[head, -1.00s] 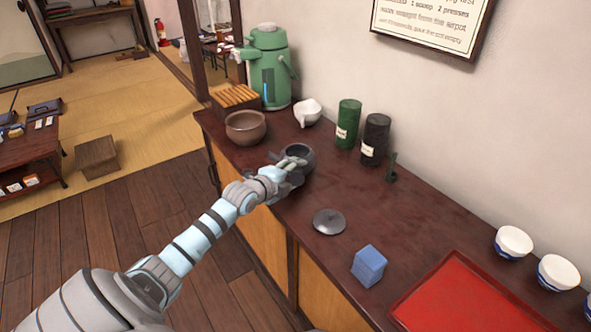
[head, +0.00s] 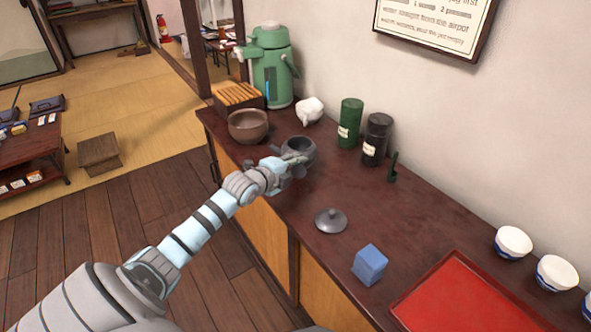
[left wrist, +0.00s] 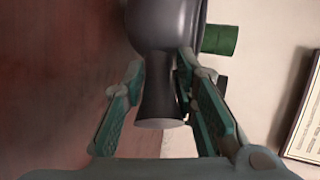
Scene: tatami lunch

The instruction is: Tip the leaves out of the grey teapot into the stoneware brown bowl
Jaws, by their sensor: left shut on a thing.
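The grey teapot (head: 301,150) is at the left part of the counter, without its lid, and my left gripper (head: 284,165) is at its near side. In the left wrist view the fingers of my left gripper (left wrist: 163,100) are shut around the teapot's flared side handle (left wrist: 160,100), with the round pot body (left wrist: 165,22) beyond. Whether the pot is clear of the counter is hard to tell. The leaves inside it cannot be seen. The stoneware brown bowl (head: 248,125) stands just left of and behind the pot, upright. My right gripper is not in view.
A green airpot (head: 270,70), a white pot (head: 310,110), a green canister (head: 350,122) and a black canister (head: 376,140) stand behind.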

